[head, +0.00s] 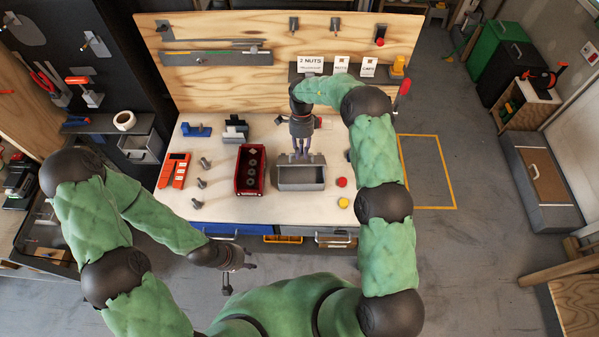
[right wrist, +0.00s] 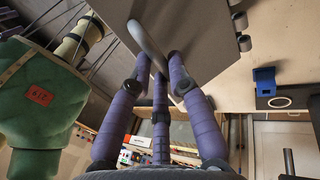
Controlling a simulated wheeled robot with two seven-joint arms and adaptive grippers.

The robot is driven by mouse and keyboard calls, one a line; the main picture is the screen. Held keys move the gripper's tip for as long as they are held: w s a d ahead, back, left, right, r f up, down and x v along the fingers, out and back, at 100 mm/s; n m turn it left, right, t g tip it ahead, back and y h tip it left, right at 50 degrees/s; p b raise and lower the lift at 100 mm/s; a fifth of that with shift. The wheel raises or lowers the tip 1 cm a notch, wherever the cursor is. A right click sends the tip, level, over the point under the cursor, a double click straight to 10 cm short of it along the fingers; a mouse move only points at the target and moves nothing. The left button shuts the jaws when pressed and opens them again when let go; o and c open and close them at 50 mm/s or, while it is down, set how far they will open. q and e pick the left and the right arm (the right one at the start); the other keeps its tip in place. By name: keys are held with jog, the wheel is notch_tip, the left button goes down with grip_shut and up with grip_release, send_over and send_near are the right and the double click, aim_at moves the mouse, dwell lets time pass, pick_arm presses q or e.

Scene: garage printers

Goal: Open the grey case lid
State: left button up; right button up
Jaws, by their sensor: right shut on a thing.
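The grey case (head: 301,186) stands on the workbench, right of the red bin. My right gripper (head: 301,155) reaches down to its back edge from above. In the right wrist view, the gripper's purple fingers (right wrist: 160,75) are closed around a thin grey handle (right wrist: 146,42) beside a flat grey panel (right wrist: 205,45) of the case. The fingers hide part of the handle, and I cannot tell how far the lid is raised. My left gripper (head: 240,264) hangs in front of the bench, away from the case; its finger opening is unclear.
On the workbench (head: 222,212), a red bin (head: 239,178) stands left of the case, with several dark bolts and an orange tool (head: 174,171) further left. A red button (head: 341,182) and a yellow button (head: 343,203) lie right of it.

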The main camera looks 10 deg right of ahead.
aim_at(302, 159)
jog(key=o, duration=0.9)
jog(key=shift+o, duration=0.2)
jog(key=shift+r, duration=0.1)
jog(key=shift+p+v, duration=1.1)
jog(key=shift+p, duration=0.05)
jog(key=p+v, duration=0.3)
jog(key=p, duration=0.1)
jog(key=shift+w+r, duration=0.1)
jog(key=shift+r, duration=0.2)
jog(key=shift+f, duration=0.1)
